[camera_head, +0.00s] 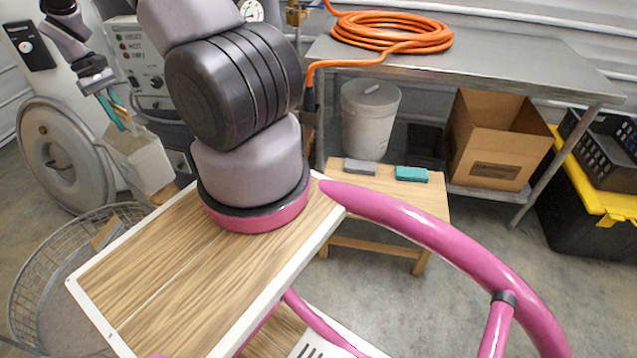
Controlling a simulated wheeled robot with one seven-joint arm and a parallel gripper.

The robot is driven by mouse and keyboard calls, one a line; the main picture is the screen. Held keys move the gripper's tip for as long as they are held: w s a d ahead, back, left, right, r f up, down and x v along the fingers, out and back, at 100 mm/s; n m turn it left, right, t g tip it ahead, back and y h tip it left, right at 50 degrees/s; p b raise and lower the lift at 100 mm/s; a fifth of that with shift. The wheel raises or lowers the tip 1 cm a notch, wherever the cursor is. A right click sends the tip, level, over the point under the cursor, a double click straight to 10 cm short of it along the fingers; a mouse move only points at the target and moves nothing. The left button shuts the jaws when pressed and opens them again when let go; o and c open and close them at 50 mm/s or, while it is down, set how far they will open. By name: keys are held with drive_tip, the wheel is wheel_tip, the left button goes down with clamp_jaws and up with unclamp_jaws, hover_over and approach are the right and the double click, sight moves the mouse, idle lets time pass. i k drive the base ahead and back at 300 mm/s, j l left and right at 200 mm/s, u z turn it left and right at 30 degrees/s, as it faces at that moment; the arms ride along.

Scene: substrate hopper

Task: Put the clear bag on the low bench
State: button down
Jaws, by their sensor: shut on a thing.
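My gripper (116,112) is at the upper left of the head view, its teal fingers pointing down. It is shut on the top of a pale, see-through bag (138,160), which hangs below the fingers. The bag is in front of the grey machine and above the wire basket's far rim. The low bench (425,192) is a small light-wood bench right of centre, in front of the steel table. It is well to the right of my gripper. A grey block (360,167) and a teal block (411,174) lie near its back edge. My pink rail hides part of its front.
A round wire basket (22,270) stands at lower left. The steel table (510,68) bears a coiled orange hose (392,32). A white bucket (369,120) and an open cardboard box (492,165) sit beneath it. A yellow-lidded black bin (575,215) stands at right. Floor right of the bench is clear.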

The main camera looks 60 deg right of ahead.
sight(413, 200)
drive_tip(key=k+z, duration=0.1)
drive_tip(key=z, duration=1.15)
drive_tip(key=i+z, duration=0.1)
drive_tip(key=z, duration=0.3)
drive_tip(key=i+l+z, duration=0.1)
drive_tip(key=z, duration=0.3)
drive_tip(key=i+z, duration=0.1)
drive_tip(key=z, duration=0.3)
drive_tip(key=i+z, duration=0.1)
drive_tip(key=z, duration=0.3)
